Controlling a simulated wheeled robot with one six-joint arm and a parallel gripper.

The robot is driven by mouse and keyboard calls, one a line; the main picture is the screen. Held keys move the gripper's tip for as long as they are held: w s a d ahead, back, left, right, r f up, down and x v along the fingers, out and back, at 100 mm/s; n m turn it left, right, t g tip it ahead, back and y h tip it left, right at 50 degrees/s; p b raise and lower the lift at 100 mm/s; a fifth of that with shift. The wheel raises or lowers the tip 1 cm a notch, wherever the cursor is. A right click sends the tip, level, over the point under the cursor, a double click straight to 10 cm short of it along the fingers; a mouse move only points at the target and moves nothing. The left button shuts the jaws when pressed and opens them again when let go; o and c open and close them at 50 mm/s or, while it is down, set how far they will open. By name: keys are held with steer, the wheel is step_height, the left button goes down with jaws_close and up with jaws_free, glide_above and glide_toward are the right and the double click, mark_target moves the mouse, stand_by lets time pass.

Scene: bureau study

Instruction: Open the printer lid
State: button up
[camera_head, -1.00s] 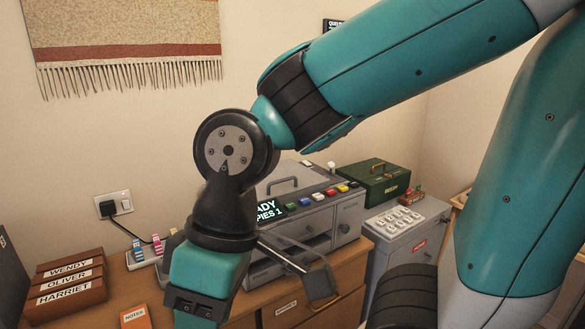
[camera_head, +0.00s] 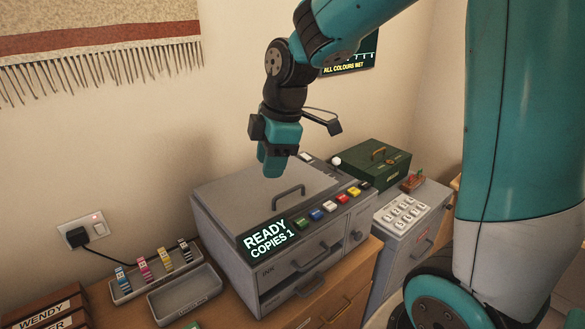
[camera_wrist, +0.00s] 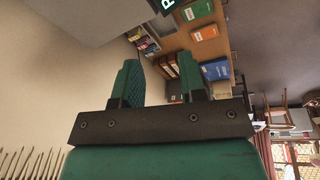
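The grey printer (camera_head: 222,206) stands on the wooden desk with its flat lid (camera_head: 247,190) shut. A dark arched handle (camera_head: 289,193) is on the lid. A lit display (camera_head: 267,241) on the sloped front reads "READY COPIES 1". My gripper (camera_head: 270,168) hangs fingers down above the back part of the lid, behind and a little left of the handle, and looks apart from both. In the wrist view its two green fingers (camera_wrist: 162,88) stand apart with nothing between them. The handle cannot be made out there.
Coloured buttons (camera_head: 331,206) line the printer's front right. A green box (camera_head: 372,161) and a grey keypad cabinet (camera_head: 424,208) stand to the right. Trays, one with several coloured cartridges (camera_head: 145,270), lie left. The wall is close behind.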

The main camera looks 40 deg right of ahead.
steer(key=w+d+r+n+h+p, duration=0.1)
steer(key=w+d+n, duration=0.15)
steer(key=d, duration=0.35)
steer(key=w+d+r+n+p, duration=0.1)
steer(key=w+d+p, duration=0.15)
steer(key=d, duration=0.35)
steer(key=p, duration=0.3)
glide_toward(291, 190)
steer(key=shift+n+h, duration=0.25)
steer(key=shift+h, duration=0.05)
steer(key=f, duration=0.2)
steer(key=w+f, duration=0.1)
steer(key=f, duration=0.5)
steer(key=shift+w+a+f, duration=0.15)
steer(key=shift+w+a, duration=0.1)
steer(key=shift+w, duration=0.05)
jaws_close()
